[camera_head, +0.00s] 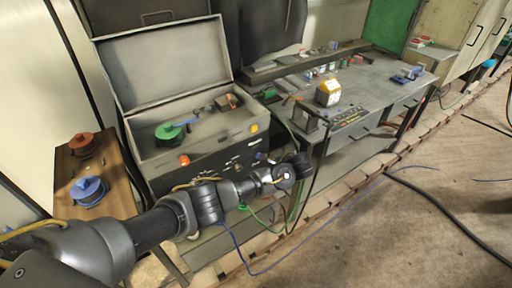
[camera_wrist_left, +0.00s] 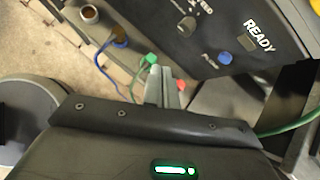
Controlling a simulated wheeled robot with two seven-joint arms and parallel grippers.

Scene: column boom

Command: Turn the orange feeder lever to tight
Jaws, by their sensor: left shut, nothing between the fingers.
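A small orange lever-like bar (camera_head: 292,98) sits on top of a grey frame (camera_head: 309,119) at the left front corner of the workbench. It looks like the feeder lever, but its setting is too small to read. My left arm reaches in from the lower left, and its left gripper (camera_head: 301,163) is below and in front of that frame, apart from the lever. In the left wrist view the left gripper's pale fingers (camera_wrist_left: 166,74) are together and empty. They show between a green plug (camera_wrist_left: 148,60) and a red plug (camera_wrist_left: 181,85). The lever is not visible there. My right gripper is not in view.
A dark control panel (camera_wrist_left: 255,30) marked READY is close by the left hand. An open grey case (camera_head: 150,150) stands above my arm. Cables hang beside the workbench (camera_head: 375,85). Blue (camera_head: 88,190) and red (camera_head: 82,144) spools sit on the left table.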

